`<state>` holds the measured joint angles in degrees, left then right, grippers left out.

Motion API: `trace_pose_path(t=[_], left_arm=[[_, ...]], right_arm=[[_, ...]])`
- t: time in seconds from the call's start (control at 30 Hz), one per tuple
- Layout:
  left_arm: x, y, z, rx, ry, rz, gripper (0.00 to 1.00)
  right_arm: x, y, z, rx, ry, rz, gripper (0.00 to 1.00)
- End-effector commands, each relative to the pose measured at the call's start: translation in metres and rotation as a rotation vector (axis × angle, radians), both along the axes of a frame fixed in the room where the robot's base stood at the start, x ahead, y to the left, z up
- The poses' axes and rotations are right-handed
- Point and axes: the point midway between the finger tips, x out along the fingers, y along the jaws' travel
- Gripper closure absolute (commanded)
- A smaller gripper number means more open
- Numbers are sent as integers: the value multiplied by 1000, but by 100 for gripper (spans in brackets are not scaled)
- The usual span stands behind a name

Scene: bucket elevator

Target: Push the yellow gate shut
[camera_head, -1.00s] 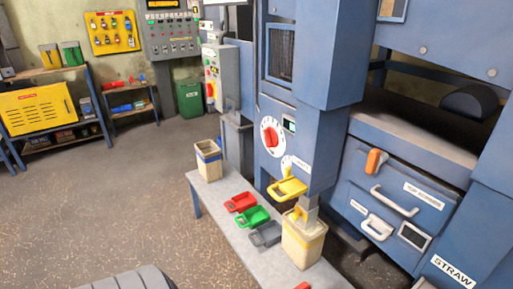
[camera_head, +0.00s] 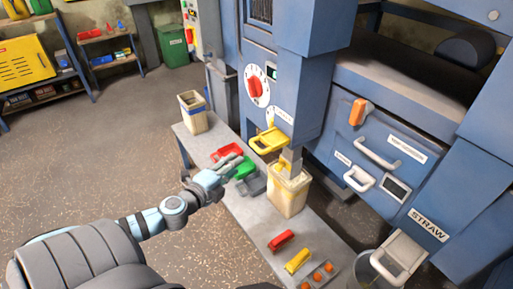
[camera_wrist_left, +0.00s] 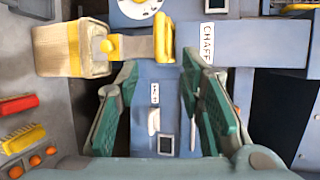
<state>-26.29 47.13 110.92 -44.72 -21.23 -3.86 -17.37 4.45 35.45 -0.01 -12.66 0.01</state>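The yellow gate (camera_head: 269,139) is a flat yellow piece with a loop handle, sticking out from the blue machine's front below the red dial. It also shows in the left wrist view (camera_wrist_left: 164,37), beyond the fingertips near the CHAFF label. My left gripper (camera_head: 234,163) is to the left of the gate in the head view, apart from it, over the coloured scoops. The wrist view shows its two green fingers (camera_wrist_left: 158,70) spread with nothing between them. My right gripper is not in view.
A cream bin (camera_head: 289,190) stands under the spout on the grey bench (camera_head: 243,218). Red, green and grey scoops lie on the bench beside it. Another bin (camera_head: 192,112) stands at the far end. Red and yellow brushes lie nearer. The floor at left is clear.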

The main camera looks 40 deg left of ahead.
Motion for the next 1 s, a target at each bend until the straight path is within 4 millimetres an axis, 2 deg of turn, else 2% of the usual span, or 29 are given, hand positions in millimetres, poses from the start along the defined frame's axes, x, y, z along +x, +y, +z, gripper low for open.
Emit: trace_pose_path(t=[0.13,0.37,0.4,0.63,0.8,1.0], left_arm=[[28,3,-3,-10,-7,5,65],[84,8,-10,-17,-8,6,65],[89,10,-20,-12,-11,7,65],[120,13,-32,-10,-7,6,65],[134,14,-31,-9,-3,3,65],[135,14,-29,-8,-2,2,65]], right_arm=[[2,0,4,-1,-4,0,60],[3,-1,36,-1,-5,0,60],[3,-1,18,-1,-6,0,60],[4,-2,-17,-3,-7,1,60],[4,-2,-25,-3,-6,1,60],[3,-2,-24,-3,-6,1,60]])
